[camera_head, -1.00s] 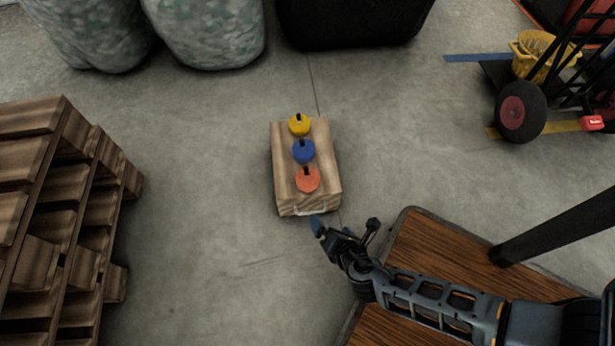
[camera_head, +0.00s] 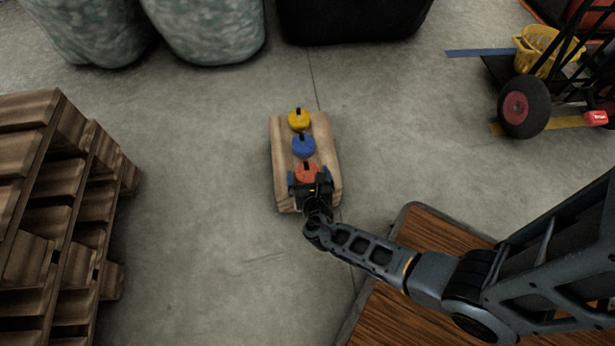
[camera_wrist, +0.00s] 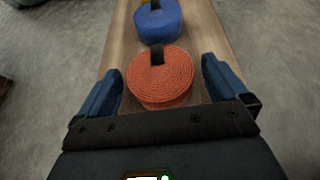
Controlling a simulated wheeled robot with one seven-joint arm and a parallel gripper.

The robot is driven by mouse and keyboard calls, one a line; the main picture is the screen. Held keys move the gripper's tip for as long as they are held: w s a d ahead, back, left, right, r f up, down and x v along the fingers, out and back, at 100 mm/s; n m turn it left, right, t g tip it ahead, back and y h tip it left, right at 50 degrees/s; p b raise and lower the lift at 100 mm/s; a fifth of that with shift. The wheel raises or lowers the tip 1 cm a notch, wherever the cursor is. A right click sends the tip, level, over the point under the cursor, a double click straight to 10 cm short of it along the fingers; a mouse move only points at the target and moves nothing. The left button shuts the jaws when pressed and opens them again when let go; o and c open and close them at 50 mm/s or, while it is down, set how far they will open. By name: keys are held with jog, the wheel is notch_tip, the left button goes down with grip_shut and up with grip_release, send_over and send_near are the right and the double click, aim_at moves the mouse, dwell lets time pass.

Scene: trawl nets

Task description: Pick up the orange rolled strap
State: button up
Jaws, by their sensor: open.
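The orange rolled strap (camera_head: 306,170) lies flat at the near end of a wooden block, with a dark tab on its top. In the wrist view the orange strap (camera_wrist: 161,77) sits between the two blue fingers. My gripper (camera_head: 308,180) is open, with one finger on each side of the strap and a visible gap on both sides. I cannot tell how far above the block the fingertips are.
A blue rolled strap (camera_head: 303,146) and a yellow rolled strap (camera_head: 299,119) lie behind the orange one on the wooden block (camera_head: 325,135). Wooden pallets (camera_head: 50,190) stand at the left. A hand cart with a wheel (camera_head: 524,107) is at the right. The floor around the block is clear.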

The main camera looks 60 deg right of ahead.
jog(key=shift+x, duration=0.8)
jog(key=shift+c, duration=0.2)
jog(key=c, duration=0.9)
jog(key=shift+c, duration=0.4)
jog(key=shift+r, duration=0.15)
